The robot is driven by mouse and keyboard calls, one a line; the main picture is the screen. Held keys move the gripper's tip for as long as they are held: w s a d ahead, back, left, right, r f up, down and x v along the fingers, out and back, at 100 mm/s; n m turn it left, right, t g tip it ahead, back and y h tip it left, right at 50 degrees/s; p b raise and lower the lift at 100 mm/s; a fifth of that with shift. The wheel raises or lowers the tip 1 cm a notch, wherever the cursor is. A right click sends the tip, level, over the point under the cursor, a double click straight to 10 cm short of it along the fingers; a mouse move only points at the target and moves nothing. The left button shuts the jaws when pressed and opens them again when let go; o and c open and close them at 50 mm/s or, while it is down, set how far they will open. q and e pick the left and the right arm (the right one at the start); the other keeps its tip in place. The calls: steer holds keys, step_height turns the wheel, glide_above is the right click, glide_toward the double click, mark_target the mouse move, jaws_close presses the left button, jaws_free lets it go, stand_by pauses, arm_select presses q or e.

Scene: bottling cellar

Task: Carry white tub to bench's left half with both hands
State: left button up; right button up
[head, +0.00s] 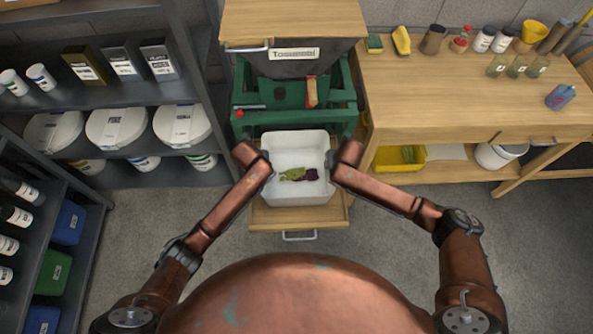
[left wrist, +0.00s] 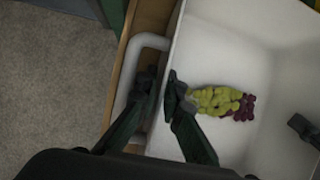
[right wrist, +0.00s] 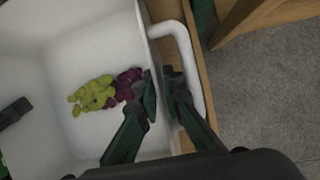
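The white tub (head: 297,197) rests on a low pulled-out wooden board in front of the green frame. Green and dark purple grapes (head: 298,174) lie in it. My left gripper (left wrist: 162,92) is at the tub's left side, one finger inside the wall and one outside, within the white loop handle (left wrist: 119,100). My right gripper (right wrist: 158,88) straddles the right wall the same way by the other handle (right wrist: 190,70). Both pairs of fingers look closed on the wall. The wooden bench (head: 455,95) stands at the right.
On the bench, a sponge (head: 375,43), a yellow item (head: 401,41), jars and a blue bottle (head: 560,96) line the back and right; its left and middle are mostly clear. The green frame (head: 258,117) stands behind the tub. Shelves (head: 190,85) flank the left.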

arm_select(q)
jaws_close()
arm_select(e)
jaws_close()
steer(key=shift+r, duration=0.1)
arm_select(q)
steer(key=shift+r, duration=0.15)
arm_select(e)
steer(key=shift+r, duration=0.1)
